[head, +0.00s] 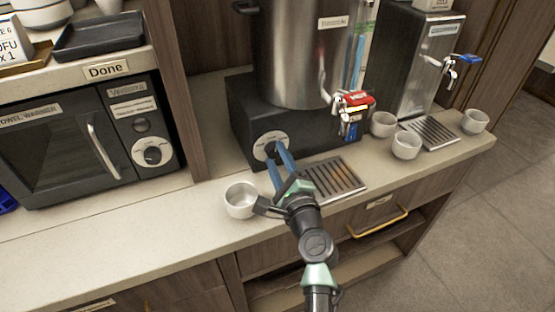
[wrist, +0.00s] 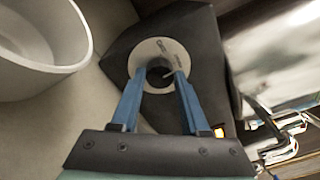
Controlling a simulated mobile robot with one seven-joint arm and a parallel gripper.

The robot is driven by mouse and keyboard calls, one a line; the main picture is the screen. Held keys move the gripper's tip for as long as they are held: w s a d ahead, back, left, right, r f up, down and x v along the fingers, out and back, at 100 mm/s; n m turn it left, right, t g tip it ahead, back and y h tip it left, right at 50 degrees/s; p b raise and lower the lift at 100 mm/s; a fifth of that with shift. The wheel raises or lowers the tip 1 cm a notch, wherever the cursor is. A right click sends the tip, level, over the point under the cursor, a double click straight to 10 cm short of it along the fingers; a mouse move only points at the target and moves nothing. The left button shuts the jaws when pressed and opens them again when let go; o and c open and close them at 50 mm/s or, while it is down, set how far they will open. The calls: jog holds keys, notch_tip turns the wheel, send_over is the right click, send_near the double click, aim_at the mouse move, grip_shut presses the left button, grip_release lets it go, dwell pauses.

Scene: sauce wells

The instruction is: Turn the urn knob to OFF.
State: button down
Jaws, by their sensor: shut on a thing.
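The urn (head: 300,50) is a steel cylinder on a dark base box (head: 240,115) on the counter. The urn knob (head: 268,148) is a dark knob on a round pale dial on the front of that box; the fingers partly hide it. In the wrist view the knob (wrist: 158,72) sits between the blue fingertips, inside the pale dial ring (wrist: 146,52). My gripper (head: 277,150) reaches up from the front and is shut on the knob. The dial's markings are too small to read.
A white cup (head: 240,200) stands close left of my gripper. A drip tray (head: 338,178) lies to its right, below the red-handled tap (head: 352,98). More cups (head: 406,145) and a second dispenser (head: 410,60) stand further right. A towel warmer (head: 60,145) is at the left.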

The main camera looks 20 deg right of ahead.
jog(key=shift+f+n+b, duration=0.3)
jog(key=shift+n+b, duration=0.7)
jog(key=shift+b, duration=0.2)
jog(key=n+b, duration=0.4)
jog(key=b, duration=0.1)
jog(key=shift+f+t, duration=0.15)
jog(key=shift+t, duration=0.15)
jog(key=n+b, duration=0.4)
jog(key=shift+y, duration=0.3)
jog(key=shift+d+r+n+b, duration=0.1)
jog(key=shift+r+n+b, duration=0.1)
jog(key=shift+n+b, duration=0.9)
jog(key=shift+r, duration=0.1)
jog(key=shift+c, duration=2)
grip_release()
jog(key=shift+s, duration=0.1)
